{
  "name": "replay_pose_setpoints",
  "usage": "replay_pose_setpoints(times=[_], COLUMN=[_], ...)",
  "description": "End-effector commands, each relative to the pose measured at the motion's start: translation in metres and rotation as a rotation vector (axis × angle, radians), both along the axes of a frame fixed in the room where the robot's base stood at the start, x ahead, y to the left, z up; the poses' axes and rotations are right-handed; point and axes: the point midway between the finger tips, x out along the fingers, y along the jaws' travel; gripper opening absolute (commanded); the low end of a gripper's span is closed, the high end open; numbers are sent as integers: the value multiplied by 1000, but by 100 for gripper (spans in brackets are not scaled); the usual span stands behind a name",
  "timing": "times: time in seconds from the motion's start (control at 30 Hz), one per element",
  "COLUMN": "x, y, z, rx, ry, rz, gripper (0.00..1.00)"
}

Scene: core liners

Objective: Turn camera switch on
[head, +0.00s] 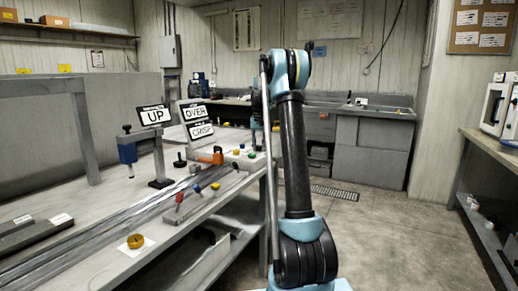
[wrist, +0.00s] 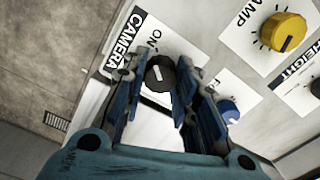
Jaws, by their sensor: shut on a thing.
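The camera switch (wrist: 160,70) is a round black knob with a white mark, on a pale panel with a "CAMERA" label (wrist: 124,38). "ON" is printed just beyond the knob. The mark's exact direction is hard to tell. My gripper (wrist: 159,80) has its two blue-and-black fingers on either side of the knob, shut on it. The knob's near side and part of the label plate below it lie between or behind the fingers. In the head view my arm stands in front, and the gripper and the knob cannot be made out.
A yellow knob (wrist: 283,33) and a blue knob (wrist: 228,111) sit on the same panel, the blue one close to the right finger. In the head view, the long workbench (head: 140,262) holds signs, a blue clamp (head: 128,153) and coloured knobs. The floor (head: 400,235) at right is clear.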

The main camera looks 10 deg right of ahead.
Motion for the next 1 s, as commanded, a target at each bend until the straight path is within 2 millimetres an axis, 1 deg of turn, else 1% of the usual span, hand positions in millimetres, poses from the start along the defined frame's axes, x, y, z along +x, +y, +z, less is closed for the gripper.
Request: replay_pose_setpoints(times=[0.1, 0.3, 0.77, 0.8, 0.87, 0.9, 1.0], x=[0, 0, 0, 0, 0, 0, 0], y=[0, 0, -1, -1, -1, -1, 0], z=[0, 0, 0, 0, 0, 0, 0], rx=[0, 0, 0, 0, 0, 0, 0], ry=[1, 1, 0, 0, 0, 0, 0], rz=[-50, -97, -110, -110, -110, -110, -110], gripper=[3, 3, 3, 29, 43, 47, 47])
